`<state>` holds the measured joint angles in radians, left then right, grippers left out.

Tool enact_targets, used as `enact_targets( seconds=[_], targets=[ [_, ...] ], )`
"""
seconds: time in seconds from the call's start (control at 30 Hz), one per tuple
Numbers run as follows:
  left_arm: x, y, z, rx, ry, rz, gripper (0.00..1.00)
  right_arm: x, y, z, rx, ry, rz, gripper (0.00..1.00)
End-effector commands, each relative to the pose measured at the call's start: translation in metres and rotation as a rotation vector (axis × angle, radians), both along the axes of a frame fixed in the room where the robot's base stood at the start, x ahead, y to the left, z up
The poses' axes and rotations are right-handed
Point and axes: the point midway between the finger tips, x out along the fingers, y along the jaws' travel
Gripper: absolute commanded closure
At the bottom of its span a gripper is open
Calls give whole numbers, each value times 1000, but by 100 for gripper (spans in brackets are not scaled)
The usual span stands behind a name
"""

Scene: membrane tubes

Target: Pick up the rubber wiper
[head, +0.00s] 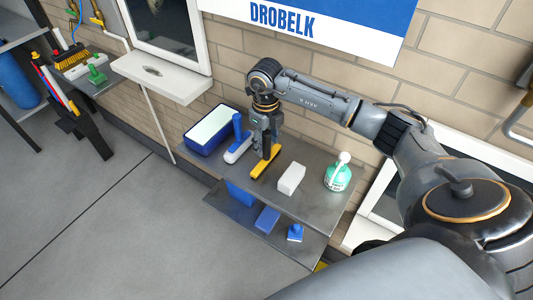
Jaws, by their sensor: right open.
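A yellow tool, which looks like the rubber wiper (262,167), lies on the upper grey shelf against the brick wall. My right gripper (266,150) points down right at this tool, with its fingers open at its upper part. The fingers hide some of it, and I cannot tell whether they touch it. My left gripper is not in view.
A blue-handled tool (238,138) and a blue tray with a white top (210,128) stand left of the gripper. Blue items, including a sponge (267,219), lie on the lower shelf (250,232).

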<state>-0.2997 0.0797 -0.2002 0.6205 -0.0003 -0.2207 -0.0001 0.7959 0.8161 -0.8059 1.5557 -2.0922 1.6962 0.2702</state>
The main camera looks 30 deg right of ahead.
Motion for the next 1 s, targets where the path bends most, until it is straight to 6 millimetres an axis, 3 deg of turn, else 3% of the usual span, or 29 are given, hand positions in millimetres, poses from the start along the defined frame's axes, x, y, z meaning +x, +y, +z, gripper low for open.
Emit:
enact_targets(
  seconds=[0.33,0.6,1.0],
  targets=[
    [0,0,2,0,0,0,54,0,0,-9,-1,-1,0,49],
    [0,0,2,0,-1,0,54,0,0,-9,-1,-1,-1,100],
    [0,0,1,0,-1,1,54,1,-1,-8,-1,-2,-1,100]
  ],
)
